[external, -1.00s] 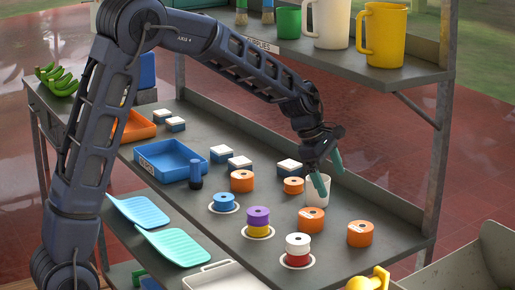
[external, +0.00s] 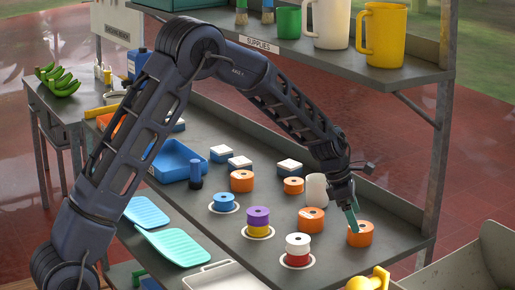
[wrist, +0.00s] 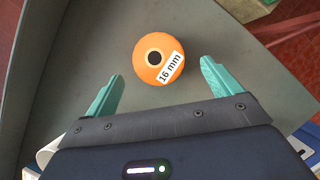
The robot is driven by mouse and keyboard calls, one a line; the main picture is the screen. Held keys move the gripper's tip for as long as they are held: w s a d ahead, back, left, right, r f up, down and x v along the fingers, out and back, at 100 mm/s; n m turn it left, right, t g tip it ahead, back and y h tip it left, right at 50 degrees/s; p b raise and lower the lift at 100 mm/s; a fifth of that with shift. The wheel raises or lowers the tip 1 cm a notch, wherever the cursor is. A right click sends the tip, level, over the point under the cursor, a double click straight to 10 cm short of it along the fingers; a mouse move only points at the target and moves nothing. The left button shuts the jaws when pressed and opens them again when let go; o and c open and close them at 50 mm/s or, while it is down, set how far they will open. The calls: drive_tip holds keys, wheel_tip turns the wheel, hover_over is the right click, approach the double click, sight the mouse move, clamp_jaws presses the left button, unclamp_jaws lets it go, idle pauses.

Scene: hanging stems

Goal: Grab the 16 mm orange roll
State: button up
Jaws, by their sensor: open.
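The orange roll labelled "16 mm" (wrist: 151,70) lies ahead of my gripper (wrist: 157,82) in the wrist view, centred between the two teal fingers and a little beyond their tips. In the external view my gripper (external: 353,222) hangs over the rightmost orange roll (external: 360,236), with a finger overlapping it in the picture. The fingers are spread wide with nothing held. Whether they touch the roll cannot be told from the external view; the wrist view shows gaps on both sides.
Another orange roll (external: 312,222) stands left of my gripper, and a white cup (external: 316,188) is close behind. A white-and-red stack (external: 297,250) and a purple-and-yellow stack (external: 258,221) stand further left. The shelf (external: 400,76) with mugs is above.

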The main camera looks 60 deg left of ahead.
sight(360, 226)
drive_tip(key=shift+w+x, duration=0.1)
drive_tip(key=shift+x, duration=1.2)
drive_tip(key=shift+w+x, duration=0.15)
drive_tip(key=shift+x, duration=1.2)
drive_tip(key=shift+r, duration=0.1)
drive_tip(key=shift+c, duration=0.4)
drive_tip(key=c, duration=1.1)
